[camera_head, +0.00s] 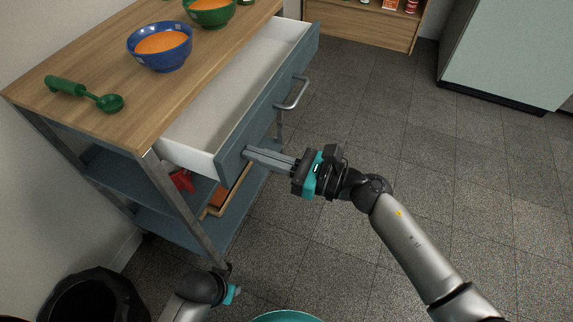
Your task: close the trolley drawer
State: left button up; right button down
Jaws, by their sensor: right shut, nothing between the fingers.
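The trolley (120,108) has a wooden top and a grey-blue drawer (265,97) that stands pulled out, its white inside empty. A metal bar handle (293,95) is on the drawer front. My right gripper (248,153) is shut, with its fingertips at the near end of the drawer front, below and left of the handle. The fingers look to be touching the front or very close to it. My left arm shows at the bottom, with part of its wrist (232,293) below the trolley; its fingers are not clearly visible.
On the trolley top are a blue bowl (160,45) of orange soup, a green bowl (210,12) and a green scoop (84,94). Lower shelves hold a red item (182,180). A black bin (95,297) stands at lower left. The tiled floor right of the trolley is clear.

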aim_at(207, 147)
jog(key=b+x, duration=0.2)
jog(key=x, duration=1)
jog(key=shift+f+b, duration=0.15)
jog(key=shift+b, duration=0.2)
jog(key=shift+w+a, duration=0.2)
jog(key=shift+a, duration=0.45)
pick_arm(q)
notch_tip(207, 147, up, 7)
jog(key=w+t, duration=0.1)
jog(key=w, duration=0.2)
jog(key=shift+d, duration=0.35)
pick_arm(e)
jog(key=shift+a+r, duration=0.1)
jog(key=shift+r, duration=0.1)
pick_arm(q)
jog(key=shift+f, duration=0.1)
jog(key=shift+s, duration=0.1)
